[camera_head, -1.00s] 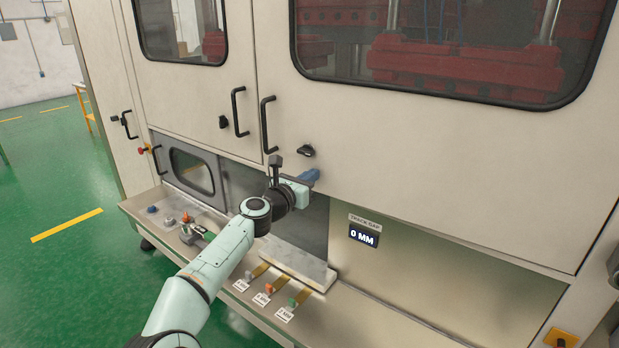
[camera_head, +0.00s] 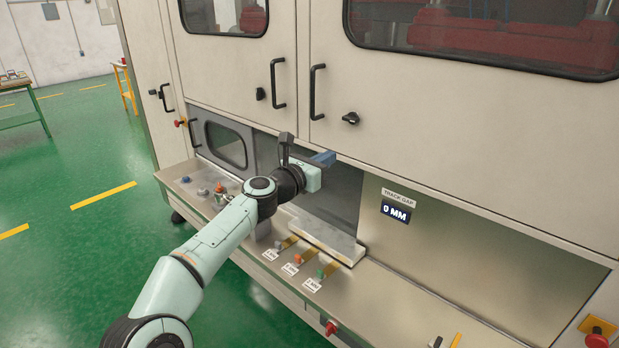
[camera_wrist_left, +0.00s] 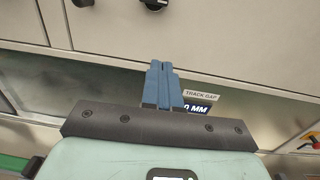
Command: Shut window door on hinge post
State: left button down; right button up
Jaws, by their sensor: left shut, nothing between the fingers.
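The window door (camera_head: 242,153) is a grey framed panel with a rounded window, low on the machine front, left of my left gripper. A black handle (camera_head: 194,134) stands at its left edge. I cannot tell from here whether it is fully shut, and I cannot single out the hinge post. My left gripper (camera_head: 324,158) has blue fingers pressed together with nothing between them. It is in front of the grey panel right of the door, apart from the door. The blue fingers also show in the left wrist view (camera_wrist_left: 163,82). My right gripper is not in view.
A ledge (camera_head: 420,318) with small coloured parts and labelled tabs runs below the opening. A display (camera_head: 395,212) reads 0 MM. Two upper door handles (camera_head: 317,92) stick out above my gripper. Red knobs sit at the ledge's front and right. Green floor is open at left.

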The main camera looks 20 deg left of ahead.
pick_arm(q)
jog(key=b+v, duration=0.2)
jog(key=v, duration=0.2)
jog(key=shift+s+a, duration=0.2)
jog(key=shift+s, duration=0.05)
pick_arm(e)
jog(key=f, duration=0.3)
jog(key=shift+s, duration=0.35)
